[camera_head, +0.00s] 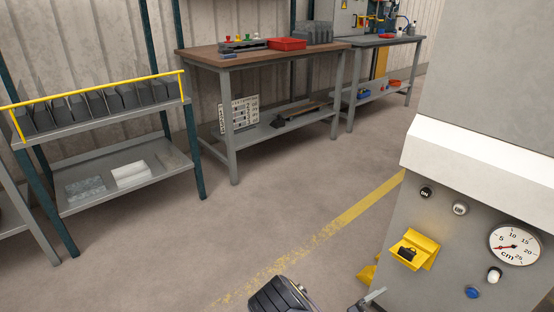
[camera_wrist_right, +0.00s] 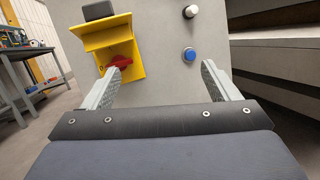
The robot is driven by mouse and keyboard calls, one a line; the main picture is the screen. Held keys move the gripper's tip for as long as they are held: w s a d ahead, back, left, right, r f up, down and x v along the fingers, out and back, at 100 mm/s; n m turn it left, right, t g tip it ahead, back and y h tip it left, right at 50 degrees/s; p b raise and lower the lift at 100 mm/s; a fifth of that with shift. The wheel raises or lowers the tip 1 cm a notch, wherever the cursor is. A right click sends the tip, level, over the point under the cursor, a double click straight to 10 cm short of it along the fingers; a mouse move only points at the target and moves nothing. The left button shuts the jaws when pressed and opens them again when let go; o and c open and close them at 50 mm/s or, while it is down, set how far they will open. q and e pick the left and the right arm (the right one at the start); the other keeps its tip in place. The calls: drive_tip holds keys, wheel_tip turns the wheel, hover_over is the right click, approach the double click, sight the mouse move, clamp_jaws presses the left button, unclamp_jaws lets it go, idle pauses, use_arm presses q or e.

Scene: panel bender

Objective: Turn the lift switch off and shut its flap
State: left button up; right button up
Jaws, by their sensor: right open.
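The lift switch's yellow flap (camera_head: 414,250) sticks out from the grey machine front, with a dark grip on it. In the right wrist view the flap (camera_wrist_right: 100,35) is raised above its yellow housing (camera_wrist_right: 132,62). The red lift switch (camera_wrist_right: 121,68) shows inside, its knob lying roughly sideways with a "0" mark at its left. My right gripper (camera_wrist_right: 162,84) is open and empty, below the housing; its left finger overlaps the housing's lower edge in the picture, and contact cannot be told. In the head view only part of this gripper (camera_head: 372,297) shows.
Right of the switch are a blue button (camera_head: 472,293), a white knob (camera_head: 494,275) and a round gauge (camera_head: 515,245). Two small dark and light buttons (camera_head: 426,192) sit above. A shelf rack (camera_head: 100,122) and workbenches (camera_head: 262,57) stand behind; the floor between is clear.

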drive_tip(key=s+d+r+m+g+y, duration=0.1)
drive_tip(key=s+r+m+g+y, duration=0.2)
drive_tip(key=s+m+g+y, duration=0.35)
drive_tip(key=s+d+r+m+g+y, duration=0.1)
drive_tip(key=s+r+m+g+y, duration=0.35)
drive_tip(key=s+m+g, duration=0.3)
drive_tip(key=s+a+r+m+t+y, duration=0.4)
drive_tip(key=a+r+t+y, duration=0.2)
drive_tip(key=r, duration=0.2)
drive_tip(key=s+a+r+m+t+y, duration=0.4)
drive_tip(key=a+r+t+y, duration=0.2)
drive_tip(key=r, duration=0.1)
wheel_tip(320, 180, up, 27)
drive_tip(key=p, duration=2.7)
drive_tip(key=shift+d, duration=0.15)
drive_tip(key=shift+w, duration=0.1)
drive_tip(key=shift+c, duration=0.4)
